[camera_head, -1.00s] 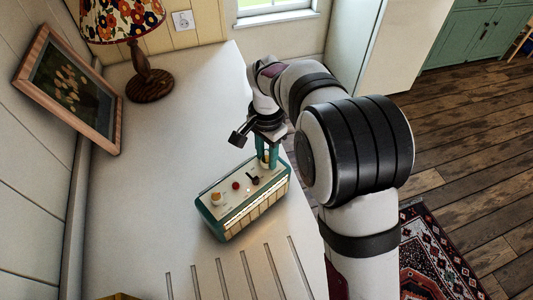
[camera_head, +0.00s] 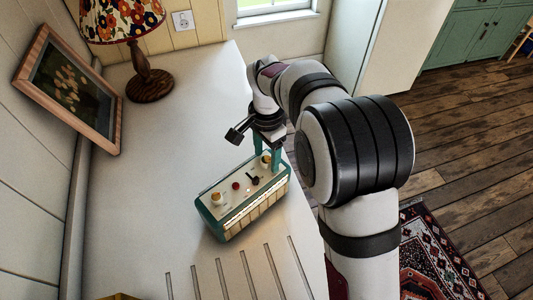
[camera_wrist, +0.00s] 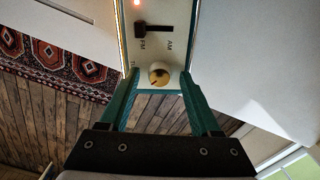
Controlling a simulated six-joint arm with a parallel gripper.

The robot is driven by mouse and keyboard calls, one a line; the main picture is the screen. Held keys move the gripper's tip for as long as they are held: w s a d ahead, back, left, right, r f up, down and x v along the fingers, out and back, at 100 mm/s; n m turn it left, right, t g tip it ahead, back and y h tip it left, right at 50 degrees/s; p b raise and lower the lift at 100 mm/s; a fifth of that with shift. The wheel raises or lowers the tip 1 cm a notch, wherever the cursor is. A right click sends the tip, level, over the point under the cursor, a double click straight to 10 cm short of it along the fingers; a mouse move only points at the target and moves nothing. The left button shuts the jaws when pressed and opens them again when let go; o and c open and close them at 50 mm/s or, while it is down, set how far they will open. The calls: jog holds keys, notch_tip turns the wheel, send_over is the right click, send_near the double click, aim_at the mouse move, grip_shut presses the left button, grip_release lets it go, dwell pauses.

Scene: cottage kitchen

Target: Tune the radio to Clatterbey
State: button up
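The radio (camera_head: 240,208) is a teal and cream box on the white counter, its controls on top. In the wrist view, its brass tuning knob (camera_wrist: 159,74) sits at the panel's end, with a dark mark toward the lower left; lettering beside it is partly hidden. The knob also shows in the head view (camera_head: 266,158). My gripper (camera_wrist: 159,78) is open, its teal fingers on either side of the knob with gaps between. In the head view, my gripper (camera_head: 267,154) is over the radio's far end. Station names are too small to read.
A black FM/AM lever (camera_wrist: 155,29) sits near the knob. The radio's other knob (camera_head: 216,198) and a red button (camera_head: 236,185) are farther along the top. A lamp (camera_head: 150,85) and a framed picture (camera_head: 72,85) stand at the back left. The counter around the radio is mostly clear.

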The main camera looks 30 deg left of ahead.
aim_at(266, 159)
notch_tip(266, 159, up, 16)
dwell(0.6)
jog(key=shift+f, duration=0.1)
jog(key=s+d+f+y, duration=0.1)
jog(key=s+d, duration=0.5)
jog(key=d, duration=0.5)
jog(key=s+d, duration=0.6)
jog(key=d, duration=0.5)
jog(key=s+d+f, duration=0.4)
jog(key=s+f, duration=0.2)
jog(key=s, duration=0.3)
jog(key=shift+s+d+f+m+y, duration=0.2)
jog(key=shift+s+m+y, duration=0.1)
jog(key=shift+s+y, duration=0.1)
jog(key=shift+w, duration=0.1)
